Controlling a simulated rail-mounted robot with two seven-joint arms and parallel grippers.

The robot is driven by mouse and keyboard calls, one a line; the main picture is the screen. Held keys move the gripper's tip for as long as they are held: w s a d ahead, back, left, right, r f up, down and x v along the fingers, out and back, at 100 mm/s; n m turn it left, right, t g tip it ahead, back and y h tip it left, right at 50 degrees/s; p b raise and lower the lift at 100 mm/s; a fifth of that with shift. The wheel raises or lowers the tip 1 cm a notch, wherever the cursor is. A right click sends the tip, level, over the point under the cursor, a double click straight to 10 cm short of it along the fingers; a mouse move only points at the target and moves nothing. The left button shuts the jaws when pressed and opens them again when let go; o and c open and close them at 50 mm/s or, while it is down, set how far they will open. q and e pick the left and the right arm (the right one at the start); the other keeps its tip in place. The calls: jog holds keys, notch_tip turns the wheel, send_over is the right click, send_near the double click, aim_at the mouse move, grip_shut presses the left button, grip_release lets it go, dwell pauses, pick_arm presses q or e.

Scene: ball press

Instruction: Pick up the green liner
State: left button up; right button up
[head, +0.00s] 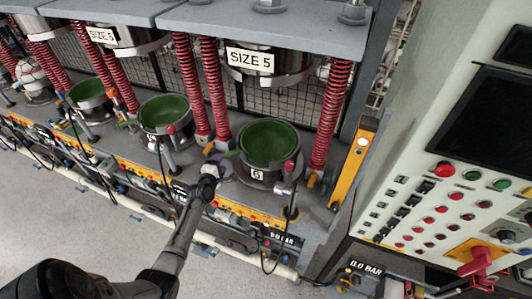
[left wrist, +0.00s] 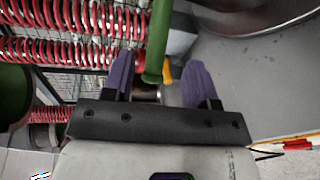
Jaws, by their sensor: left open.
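Green liners sit in several metal moulds along the press. The nearest green liner (head: 268,140) is in the right-hand mould, which is marked 6, and a green tab sticks out from its left side. My left gripper (head: 213,167) is just left of this mould, close to the tab. In the left wrist view, the purple-grey fingers of my left gripper (left wrist: 160,64) are apart. The green tab (left wrist: 158,40) of the liner comes down between them, with gaps on both sides. Whether it is level with the fingers in depth is hard to tell. My right gripper is not in view.
Red spring columns (head: 216,92) stand behind and beside the moulds. A heavy press head labelled SIZE 5 (head: 250,60) hangs above the right-hand mould. A red-knobbed lever (head: 289,166) stands at its front right. A control panel (head: 450,210) fills the right side.

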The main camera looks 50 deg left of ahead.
pick_arm(q)
jog(key=shift+x, duration=2.6)
jog(key=shift+r, duration=0.15)
grip_shut()
jog(key=shift+r, duration=0.1)
